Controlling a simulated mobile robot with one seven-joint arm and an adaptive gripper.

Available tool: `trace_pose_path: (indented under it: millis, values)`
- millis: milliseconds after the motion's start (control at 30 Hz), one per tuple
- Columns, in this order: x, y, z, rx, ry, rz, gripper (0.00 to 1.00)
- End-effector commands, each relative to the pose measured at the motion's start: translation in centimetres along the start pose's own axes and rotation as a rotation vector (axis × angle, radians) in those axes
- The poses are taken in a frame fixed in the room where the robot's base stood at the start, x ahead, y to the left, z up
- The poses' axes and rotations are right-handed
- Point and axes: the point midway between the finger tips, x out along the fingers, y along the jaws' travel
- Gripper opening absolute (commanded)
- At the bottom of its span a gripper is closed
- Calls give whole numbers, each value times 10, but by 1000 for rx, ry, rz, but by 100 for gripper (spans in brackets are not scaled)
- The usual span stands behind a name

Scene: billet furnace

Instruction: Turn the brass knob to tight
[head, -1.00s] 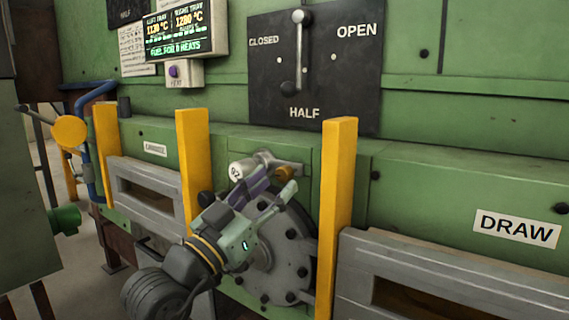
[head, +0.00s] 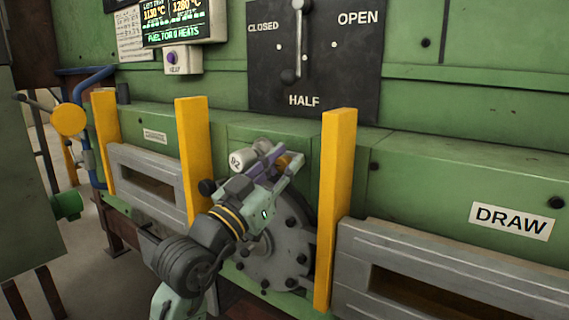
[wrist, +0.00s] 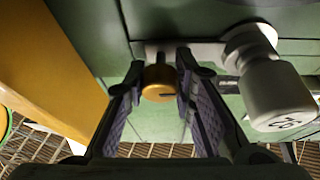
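The brass knob (wrist: 159,83) is a short yellow-brown cylinder with a dark mark on its face, set below a grey bar on the green furnace front. In the wrist view it lies between my gripper's two fingertips (wrist: 161,72), which stand on either side of it. The fingers look spread, with no clear grip on it; whether either pad touches it I cannot tell. In the head view my gripper (head: 281,172) reaches up to the knob (head: 284,161), partly covering it. A white numbered cylinder (head: 241,160) sits beside the knob; it also shows in the wrist view (wrist: 272,92).
Yellow posts stand left (head: 194,155) and right (head: 338,205) of my gripper. A grey bolted disc (head: 277,255) lies below it. Above is a black plate (head: 350,65) with a lever (head: 298,45) marked CLOSED, HALF, OPEN. A display (head: 178,25) hangs upper left.

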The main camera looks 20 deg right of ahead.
Motion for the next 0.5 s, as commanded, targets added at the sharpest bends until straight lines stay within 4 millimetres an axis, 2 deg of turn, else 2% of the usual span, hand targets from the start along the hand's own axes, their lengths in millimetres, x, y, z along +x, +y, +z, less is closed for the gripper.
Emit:
trace_pose_path:
  millis: [33,300,500]
  values:
    - [0,0,0,0,0,0,18]
    - [0,0,0,0,0,1,0]
    - [0,0,0,4,0,2,0]
